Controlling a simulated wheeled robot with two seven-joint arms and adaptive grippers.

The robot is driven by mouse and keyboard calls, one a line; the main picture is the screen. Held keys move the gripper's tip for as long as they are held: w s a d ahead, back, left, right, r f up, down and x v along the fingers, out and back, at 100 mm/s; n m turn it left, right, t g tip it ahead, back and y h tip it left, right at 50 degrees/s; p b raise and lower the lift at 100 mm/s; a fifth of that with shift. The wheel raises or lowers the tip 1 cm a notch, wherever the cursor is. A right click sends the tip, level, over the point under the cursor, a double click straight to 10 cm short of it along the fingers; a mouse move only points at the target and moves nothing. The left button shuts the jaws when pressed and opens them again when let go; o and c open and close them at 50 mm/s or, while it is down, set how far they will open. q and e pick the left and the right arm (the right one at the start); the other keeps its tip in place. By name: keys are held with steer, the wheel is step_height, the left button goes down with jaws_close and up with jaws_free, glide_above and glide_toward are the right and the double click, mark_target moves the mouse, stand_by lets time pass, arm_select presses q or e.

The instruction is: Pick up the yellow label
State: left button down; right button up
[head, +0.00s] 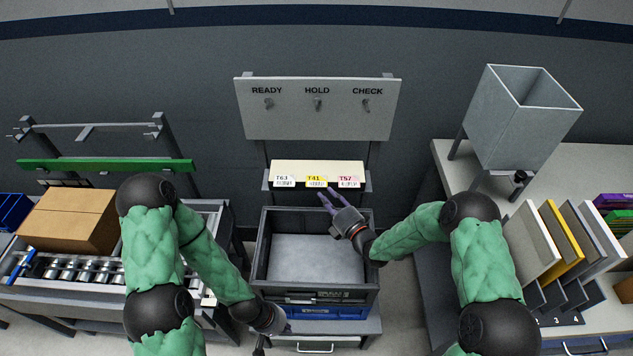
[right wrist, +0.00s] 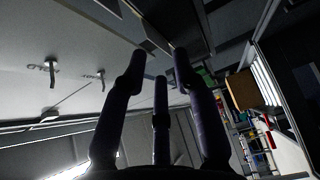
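The yellow label (head: 316,181), marked T41, sits in the middle of a small cream shelf (head: 317,170). A white label T63 (head: 284,181) is left of it and a pink-topped label T57 (head: 349,181) right of it. My right gripper (head: 329,198) is just below and in front of the yellow label, with its fingers pointing toward it. In the right wrist view its dark fingers (right wrist: 160,75) are spread with nothing between them, and I cannot make out the label there. My left gripper (head: 266,335) hangs low by the front of the grey bin; its fingers are mostly hidden.
A grey bin (head: 262,250) stands below the shelf. Above is a board (head: 317,122) with READY, HOLD and CHECK hooks. A cardboard box (head: 68,220) lies on rollers at left. A metal hopper (head: 521,117) and upright panels (head: 560,240) are at right.

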mark_target(313, 182)
steer(key=b+x, duration=0.1)
steer(key=x, duration=0.2)
steer(key=shift+w+a+f, duration=0.1)
steer(key=shift+w+a, duration=0.4)
steer(key=shift+w, duration=0.2)
jaws_close()
